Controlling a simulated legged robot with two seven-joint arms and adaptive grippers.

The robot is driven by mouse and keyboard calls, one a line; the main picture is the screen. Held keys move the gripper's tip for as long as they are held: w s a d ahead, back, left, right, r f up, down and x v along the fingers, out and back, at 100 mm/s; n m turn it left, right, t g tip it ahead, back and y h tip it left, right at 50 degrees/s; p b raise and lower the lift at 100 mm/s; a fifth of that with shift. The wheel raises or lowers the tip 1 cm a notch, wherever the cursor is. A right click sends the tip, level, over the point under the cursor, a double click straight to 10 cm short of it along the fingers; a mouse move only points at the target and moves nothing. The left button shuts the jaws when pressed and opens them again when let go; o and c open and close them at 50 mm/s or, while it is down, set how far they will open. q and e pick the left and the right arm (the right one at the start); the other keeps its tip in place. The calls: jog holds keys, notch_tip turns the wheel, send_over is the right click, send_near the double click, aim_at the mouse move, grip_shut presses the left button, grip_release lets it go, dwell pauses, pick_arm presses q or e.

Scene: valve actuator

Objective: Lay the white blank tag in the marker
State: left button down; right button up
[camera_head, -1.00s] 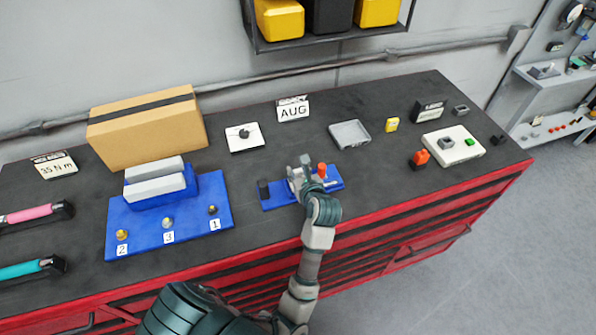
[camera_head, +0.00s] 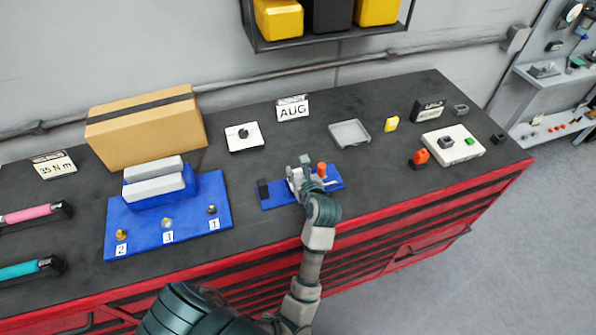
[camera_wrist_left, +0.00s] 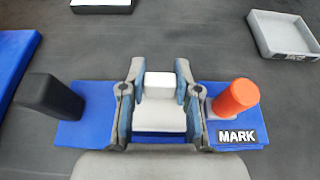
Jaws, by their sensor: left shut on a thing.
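The marker is a blue base (camera_wrist_left: 70,134) with a black upright block (camera_wrist_left: 52,96), an orange-red knob (camera_wrist_left: 232,98) and a MARK label (camera_wrist_left: 237,136); it also shows in the head view (camera_head: 276,201). My left gripper (camera_wrist_left: 160,84) is over the middle of this base, between the black block and the knob. Its fingers are shut on a small white piece (camera_wrist_left: 160,86), which looks like the white blank tag. A pale flat surface (camera_wrist_left: 160,118) shows just below it. I cannot tell whether the tag touches the marker. My right gripper is not in view.
A grey tray (camera_head: 350,133) lies behind and right of the marker. A blue stand (camera_head: 142,228) with numbered knobs is to the left. A cardboard box (camera_head: 150,135), a white plate with a black knob (camera_head: 244,138) and an AUG sign (camera_head: 292,108) stand farther back.

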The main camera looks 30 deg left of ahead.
pick_arm(q)
jog(key=shift+f+b, duration=0.5)
jog(key=shift+f, duration=0.25)
jog(key=c, duration=0.7)
grip_release()
jog(key=shift+c, duration=0.2)
jog(key=shift+r, duration=0.1)
